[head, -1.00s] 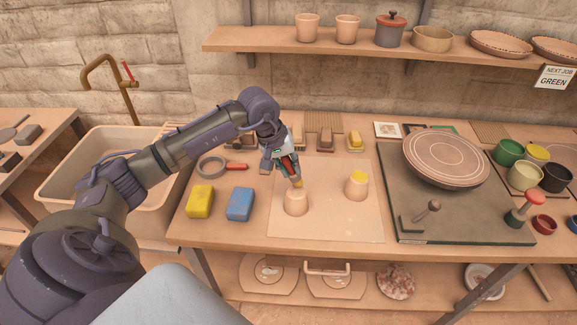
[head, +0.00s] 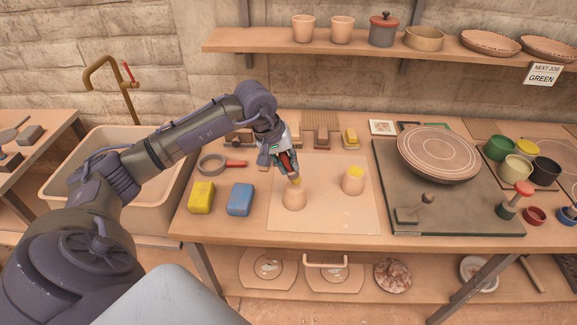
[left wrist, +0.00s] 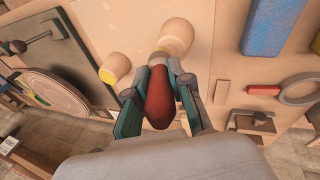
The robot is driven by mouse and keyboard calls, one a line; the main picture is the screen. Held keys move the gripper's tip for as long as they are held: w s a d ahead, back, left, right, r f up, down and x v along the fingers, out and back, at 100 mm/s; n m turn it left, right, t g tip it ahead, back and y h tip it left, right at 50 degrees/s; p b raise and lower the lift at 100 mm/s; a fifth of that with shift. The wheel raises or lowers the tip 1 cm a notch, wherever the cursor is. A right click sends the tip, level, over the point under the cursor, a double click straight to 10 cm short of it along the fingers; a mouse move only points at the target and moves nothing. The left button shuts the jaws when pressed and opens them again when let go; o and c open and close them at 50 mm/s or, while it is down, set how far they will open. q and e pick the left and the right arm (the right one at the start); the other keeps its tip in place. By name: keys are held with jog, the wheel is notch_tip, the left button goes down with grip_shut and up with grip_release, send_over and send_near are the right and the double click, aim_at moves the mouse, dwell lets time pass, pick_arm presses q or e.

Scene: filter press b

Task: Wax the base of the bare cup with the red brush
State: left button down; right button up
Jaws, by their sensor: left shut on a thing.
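The bare cup (head: 294,199) stands upside down on a pale board (head: 325,222), its plain clay base facing up. It also shows in the left wrist view (left wrist: 177,36). My left gripper (head: 287,163) is shut on the red brush (left wrist: 158,98) by its red handle. The brush points down, and its yellow tip is at the cup's base; I cannot tell whether it is touching. A second upturned cup (head: 353,182) with a yellow base stands to the right, and also shows in the left wrist view (left wrist: 115,67). My right gripper is not in view.
Yellow (head: 201,198) and blue (head: 240,200) sponges lie left of the board. A red-handled ring tool (head: 213,164) lies behind them. A wheel with a round bat (head: 438,154) and colour pots (head: 500,148) are at right. A shelf (head: 380,45) hangs above.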

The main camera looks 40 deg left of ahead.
pick_arm(q)
jog(key=shift+r, duration=0.6)
jog(key=shift+r+p, duration=0.3)
jog(key=shift+r, duration=0.1)
jog(key=shift+s+r+p, duration=0.1)
jog(key=shift+r+p, duration=0.25)
jog(key=shift+r, duration=0.95)
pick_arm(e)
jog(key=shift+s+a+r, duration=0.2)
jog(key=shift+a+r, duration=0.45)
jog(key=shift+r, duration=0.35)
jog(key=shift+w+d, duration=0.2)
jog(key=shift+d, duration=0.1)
pick_arm(q)
jog(key=shift+f+b, duration=0.5)
jog(key=shift+b, duration=0.05)
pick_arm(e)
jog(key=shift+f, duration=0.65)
